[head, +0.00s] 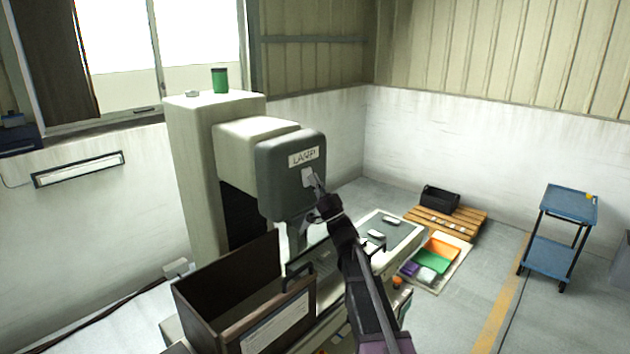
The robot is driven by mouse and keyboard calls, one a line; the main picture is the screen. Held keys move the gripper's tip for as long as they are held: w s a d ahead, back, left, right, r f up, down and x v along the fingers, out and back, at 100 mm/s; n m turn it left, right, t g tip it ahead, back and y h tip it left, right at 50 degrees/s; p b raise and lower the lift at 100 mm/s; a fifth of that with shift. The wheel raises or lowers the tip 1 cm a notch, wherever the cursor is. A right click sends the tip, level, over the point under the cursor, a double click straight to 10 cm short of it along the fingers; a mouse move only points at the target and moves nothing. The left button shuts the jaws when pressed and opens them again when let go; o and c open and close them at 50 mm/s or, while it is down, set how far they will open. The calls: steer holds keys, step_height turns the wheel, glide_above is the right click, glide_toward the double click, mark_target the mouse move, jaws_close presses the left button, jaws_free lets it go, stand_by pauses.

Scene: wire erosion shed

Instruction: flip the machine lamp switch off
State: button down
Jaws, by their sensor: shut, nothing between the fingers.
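The lamp switch (308,177) is a small pale plate on the dark grey front of the machine head (275,180), just below a white label reading LAMP (303,157). My gripper (318,184) is shut and empty, its tip at the lower right of the switch plate. I cannot tell whether it touches the switch. The tip covers part of the plate, and the switch's position is too small to read. My arm reaches up to it from the bottom of the view.
A dark open box (235,290) with handles stands in front of the machine column (195,180). Parts lie on the machine table (402,229). A pallet (470,222) with a black crate (440,198) and a blue cart (570,203) stand on the right.

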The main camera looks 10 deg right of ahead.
steer(key=shift+s+a, duration=0.1)
steer(key=shift+s, duration=0.1)
steer(key=s+d+f+b, duration=0.5)
steer(key=s+d, duration=0.2)
steer(key=s, duration=0.2)
steer(key=shift+d+f, duration=0.15)
steer(key=shift+d, duration=0.2)
stand_by(0.6)
